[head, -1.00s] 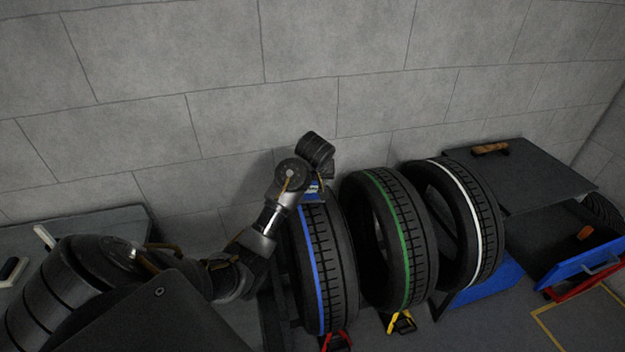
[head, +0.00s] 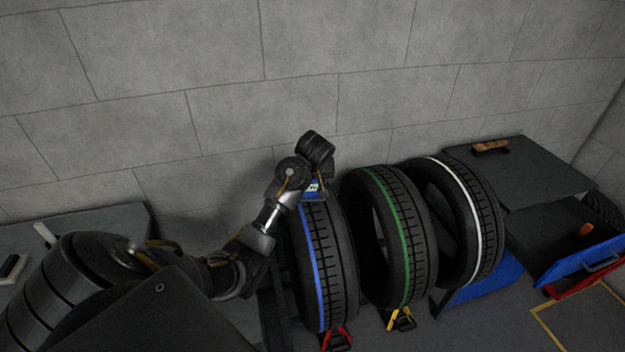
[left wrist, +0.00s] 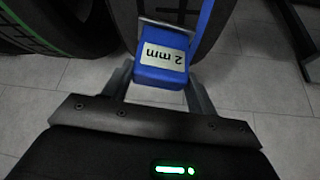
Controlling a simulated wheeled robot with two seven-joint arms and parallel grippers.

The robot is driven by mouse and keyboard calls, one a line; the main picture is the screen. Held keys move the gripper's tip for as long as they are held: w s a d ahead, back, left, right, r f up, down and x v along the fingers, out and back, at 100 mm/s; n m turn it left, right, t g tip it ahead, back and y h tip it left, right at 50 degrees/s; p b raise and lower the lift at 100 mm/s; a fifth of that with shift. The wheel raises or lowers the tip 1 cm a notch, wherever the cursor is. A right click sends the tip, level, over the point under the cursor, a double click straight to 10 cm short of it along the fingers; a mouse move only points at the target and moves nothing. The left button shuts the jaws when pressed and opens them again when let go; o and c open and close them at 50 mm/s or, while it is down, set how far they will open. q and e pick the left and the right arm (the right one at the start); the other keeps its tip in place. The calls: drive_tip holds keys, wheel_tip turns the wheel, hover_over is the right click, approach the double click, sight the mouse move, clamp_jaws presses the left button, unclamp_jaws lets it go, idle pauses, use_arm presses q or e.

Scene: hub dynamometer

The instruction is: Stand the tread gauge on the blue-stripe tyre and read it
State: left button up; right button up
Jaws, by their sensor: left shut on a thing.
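The blue-stripe tyre (head: 327,262) stands upright at the left end of a row of three tyres. My left gripper (head: 316,190) is at the top of this tyre. In the left wrist view, my left gripper (left wrist: 160,88) is shut on the blue tread gauge (left wrist: 161,76), whose label reads "2 mm" upside down. The gauge is at the tread of the blue-stripe tyre (left wrist: 185,12); I cannot tell whether they touch. In the head view only a little blue of the gauge (head: 311,187) shows under the wrist. My right gripper is not in view.
The green-stripe tyre (head: 403,240) and white-stripe tyre (head: 484,225) stand to the right. Red (head: 336,340) and yellow (head: 401,320) chocks sit at the tyre bottoms. A dark cabinet (head: 545,180) with a blue open drawer (head: 580,259) is at the right. A grey wall stands behind.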

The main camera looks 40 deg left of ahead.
use_arm(q)
drive_tip(key=o, duration=1.1)
